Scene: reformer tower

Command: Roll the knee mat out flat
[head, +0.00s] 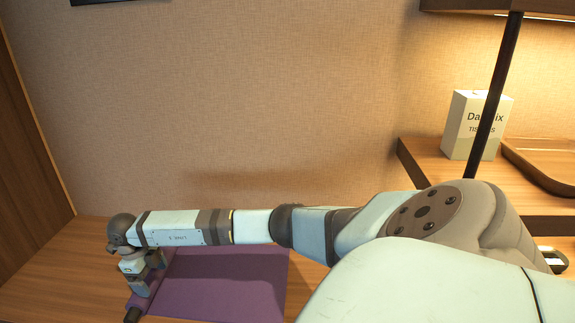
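The purple knee mat (222,285) lies on the wooden surface at the lower left of the head view. Its visible middle and right part look flat, with a straight right edge. Its far edge is partly hidden behind my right arm, and its near edge is cut off by the frame. My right gripper (141,287) points down at the mat's left end, where a narrow purple part and a small dark end piece show beneath it. I cannot tell whether this part is still rolled, or whether the fingers hold it. My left gripper is not in view.
The wooden surface (55,262) is bare left of the mat, up to a wood panel (25,130). A fabric wall (230,110) stands behind. At right, a shelf holds a tissue box (465,122) and a tray (545,165), with a dark post (497,85) in front.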

